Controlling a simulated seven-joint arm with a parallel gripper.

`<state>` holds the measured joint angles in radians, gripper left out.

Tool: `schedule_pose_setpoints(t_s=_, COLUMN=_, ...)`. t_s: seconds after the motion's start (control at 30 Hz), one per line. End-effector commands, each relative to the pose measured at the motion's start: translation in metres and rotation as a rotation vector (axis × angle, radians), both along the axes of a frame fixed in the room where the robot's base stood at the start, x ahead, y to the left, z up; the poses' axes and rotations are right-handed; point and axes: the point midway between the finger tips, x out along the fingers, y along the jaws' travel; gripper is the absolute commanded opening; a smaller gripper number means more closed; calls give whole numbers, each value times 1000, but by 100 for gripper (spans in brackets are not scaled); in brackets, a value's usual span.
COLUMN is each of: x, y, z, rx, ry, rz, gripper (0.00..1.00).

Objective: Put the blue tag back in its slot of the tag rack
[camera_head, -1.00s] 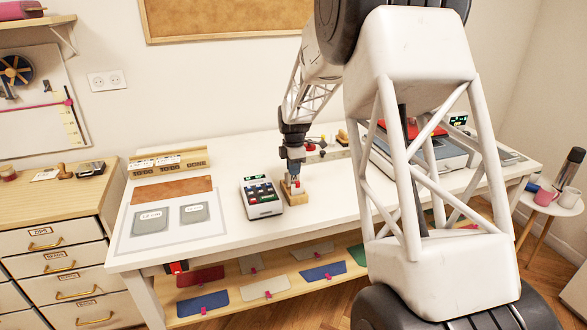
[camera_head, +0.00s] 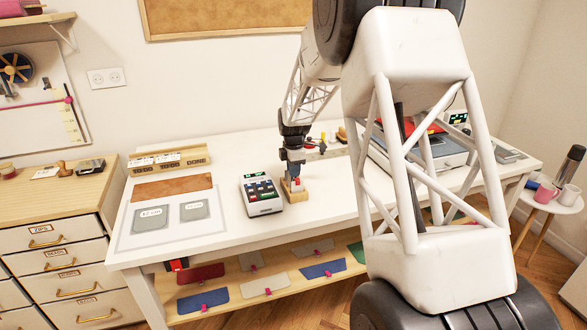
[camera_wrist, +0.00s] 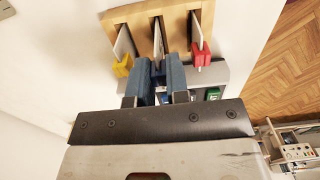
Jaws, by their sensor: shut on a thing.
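The wooden tag rack (camera_wrist: 178,14) lies at the top of the wrist view, with three dark slots. A tag with a yellow tab (camera_wrist: 122,66) is in its left slot and one with a red tab (camera_wrist: 200,55) in its right slot. My gripper (camera_wrist: 159,68) is shut on the blue tag (camera_wrist: 158,64) at the middle slot. The fingers hide most of its tab, and I cannot tell how deep its card sits. In the head view, my gripper (camera_head: 292,172) points down at the small rack (camera_head: 295,197) on the white table.
A card terminal (camera_head: 261,195) stands close to the left of the rack. A mat with grey cards (camera_head: 170,226) lies further left, and a wooden holder (camera_head: 168,162) is behind it. The table front before the rack is clear. Coloured sheets lie on the shelf below.

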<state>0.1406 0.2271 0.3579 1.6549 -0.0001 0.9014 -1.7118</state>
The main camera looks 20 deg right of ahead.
Motion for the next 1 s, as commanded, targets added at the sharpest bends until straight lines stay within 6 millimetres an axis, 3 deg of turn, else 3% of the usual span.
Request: schedule_pose_setpoints(t_s=1.0, x=0, y=0, z=-15, rx=0, ry=0, rz=0, gripper=0)
